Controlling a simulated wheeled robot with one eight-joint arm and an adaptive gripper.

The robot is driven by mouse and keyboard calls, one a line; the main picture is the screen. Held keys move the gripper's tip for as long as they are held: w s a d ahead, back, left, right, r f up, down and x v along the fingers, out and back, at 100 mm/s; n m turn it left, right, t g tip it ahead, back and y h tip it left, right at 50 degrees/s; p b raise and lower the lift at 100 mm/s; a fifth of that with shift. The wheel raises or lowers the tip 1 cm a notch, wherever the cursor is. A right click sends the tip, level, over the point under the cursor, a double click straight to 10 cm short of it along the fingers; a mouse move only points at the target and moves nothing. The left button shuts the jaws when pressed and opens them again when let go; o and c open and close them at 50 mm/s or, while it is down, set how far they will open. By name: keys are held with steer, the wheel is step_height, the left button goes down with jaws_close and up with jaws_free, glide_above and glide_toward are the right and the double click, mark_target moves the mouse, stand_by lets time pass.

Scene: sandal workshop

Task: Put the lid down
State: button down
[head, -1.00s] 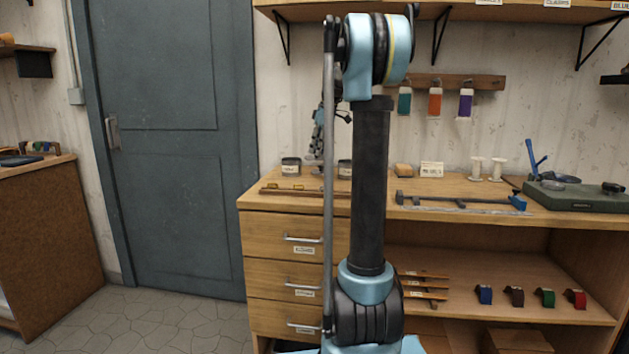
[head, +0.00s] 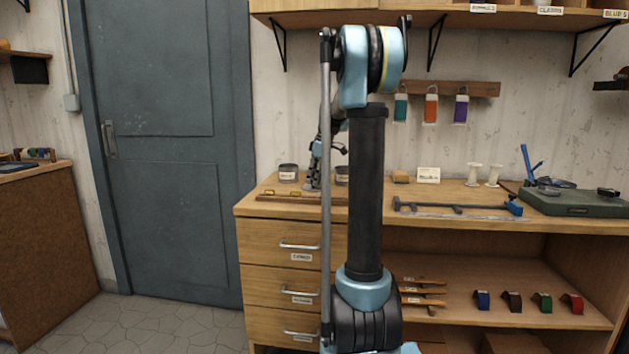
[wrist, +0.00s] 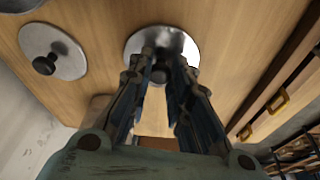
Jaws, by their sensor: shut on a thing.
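A round shiny metal lid (wrist: 137,43) with a dark knob is at my fingertips in the wrist view. My gripper (wrist: 163,60) is shut on the lid's knob, one finger on each side. In the head view my gripper (head: 312,184) is low over the wooden bench, between two small labelled tins, partly behind my arm. The left tin (head: 288,173) shows clearly; the right tin (head: 342,175) is partly hidden by my arm. I cannot tell whether the held lid touches the bench.
A second knobbed metal lid (wrist: 54,52) lies left of the held one in the wrist view. A wooden piece with brass fittings (head: 283,197) lies along the bench's front edge. A blue-ended clamp (head: 455,208) lies to the right. Bare wood surrounds the held lid.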

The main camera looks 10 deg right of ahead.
steer(key=c, duration=1.5)
jaws_free()
steer(key=shift+o, duration=0.2)
steer(key=v, duration=1.2)
